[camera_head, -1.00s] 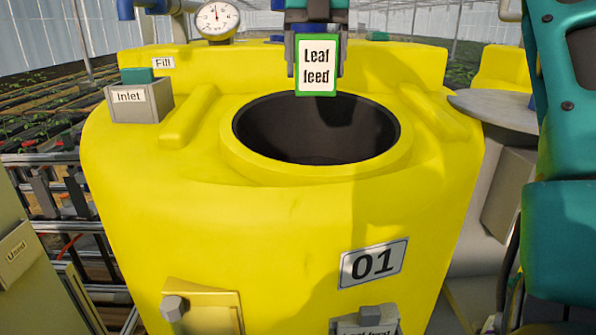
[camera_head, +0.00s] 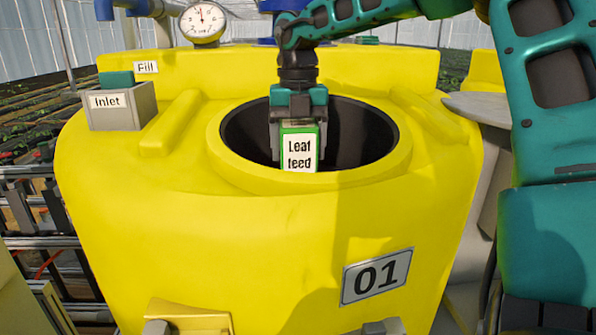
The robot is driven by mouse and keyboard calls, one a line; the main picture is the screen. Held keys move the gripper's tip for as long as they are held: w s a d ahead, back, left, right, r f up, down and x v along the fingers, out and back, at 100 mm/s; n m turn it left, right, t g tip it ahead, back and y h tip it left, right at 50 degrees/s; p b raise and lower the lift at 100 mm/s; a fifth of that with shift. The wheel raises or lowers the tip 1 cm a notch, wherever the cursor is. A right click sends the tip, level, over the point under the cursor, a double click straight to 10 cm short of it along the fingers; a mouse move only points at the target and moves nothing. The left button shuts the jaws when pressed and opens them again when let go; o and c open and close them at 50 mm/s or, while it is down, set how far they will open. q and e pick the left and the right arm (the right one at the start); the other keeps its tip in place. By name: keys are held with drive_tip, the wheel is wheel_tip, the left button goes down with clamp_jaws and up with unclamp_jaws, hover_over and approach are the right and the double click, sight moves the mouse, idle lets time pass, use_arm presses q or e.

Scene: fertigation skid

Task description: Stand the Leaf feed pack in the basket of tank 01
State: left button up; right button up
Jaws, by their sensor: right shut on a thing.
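The Leaf feed pack (camera_head: 299,151) is a small green-edged box with a white label, upright in the mouth of the yellow tank 01 (camera_head: 200,240). My right gripper (camera_head: 299,128) points down and is shut on the pack from above. The pack's lower end is at the level of the near rim in the picture; I cannot tell whether it touches anything. The dark round opening (camera_head: 355,135) surrounds the pack. The basket cannot be made out in the dark interior. My left gripper is not in view.
A grey Inlet box (camera_head: 122,108) with a teal top stands at the tank's upper left, beside a pressure gauge (camera_head: 202,22). The 01 plate (camera_head: 377,276) is on the tank's front. A round grey table top (camera_head: 500,108) is at the right.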

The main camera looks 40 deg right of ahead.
sight(298, 123)
wheel_tip(298, 123, down, 5)
drive_tip(key=shift+r, duration=0.1)
idle(0.3)
drive_tip(key=o, duration=1.3)
wheel_tip(298, 123, up, 12)
drive_tip(key=shift+r+p, duration=0.1)
drive_tip(key=shift+p, duration=0.2)
